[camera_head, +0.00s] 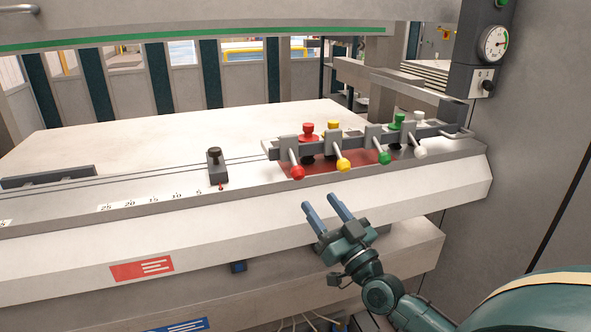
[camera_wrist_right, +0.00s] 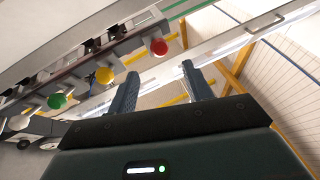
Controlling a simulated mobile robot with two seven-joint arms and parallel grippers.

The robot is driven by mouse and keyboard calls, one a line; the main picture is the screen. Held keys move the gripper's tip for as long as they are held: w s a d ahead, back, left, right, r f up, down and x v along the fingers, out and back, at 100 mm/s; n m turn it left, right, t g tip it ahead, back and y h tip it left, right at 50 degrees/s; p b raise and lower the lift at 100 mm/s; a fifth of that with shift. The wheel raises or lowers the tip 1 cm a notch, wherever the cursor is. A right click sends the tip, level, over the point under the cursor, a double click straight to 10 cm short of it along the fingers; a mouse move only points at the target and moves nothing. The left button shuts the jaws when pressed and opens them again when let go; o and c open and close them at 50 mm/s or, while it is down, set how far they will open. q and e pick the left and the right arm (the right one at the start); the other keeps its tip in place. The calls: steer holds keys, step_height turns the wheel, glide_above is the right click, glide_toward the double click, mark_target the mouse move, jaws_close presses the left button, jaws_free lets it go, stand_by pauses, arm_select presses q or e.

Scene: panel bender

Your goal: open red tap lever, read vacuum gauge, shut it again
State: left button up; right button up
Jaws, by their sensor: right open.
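The red tap lever (camera_head: 297,172) is the leftmost of a row of levers on a dark rail; its red ball knob points down towards the front edge. It also shows in the right wrist view (camera_wrist_right: 159,47), just beyond and between the fingers. The round vacuum gauge (camera_head: 494,43) is on the grey post at the upper right; its dial is too small to read surely. My right gripper (camera_head: 328,205) is open and empty, in front of the machine's front edge, below and right of the red knob and apart from it. My left gripper is not in view.
Yellow (camera_head: 343,164), green (camera_head: 384,158) and white (camera_head: 421,151) levers stand to the right of the red one. A dark stop block (camera_head: 217,165) sits on the scale to the left. The pale table (camera_head: 130,150) behind is clear.

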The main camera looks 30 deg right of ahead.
mark_target(302, 178)
steer(key=p+x, duration=0.1)
steer(key=x, duration=0.9)
steer(key=shift+w, duration=0.3)
steer(key=shift+c, duration=0.2)
jaws_close()
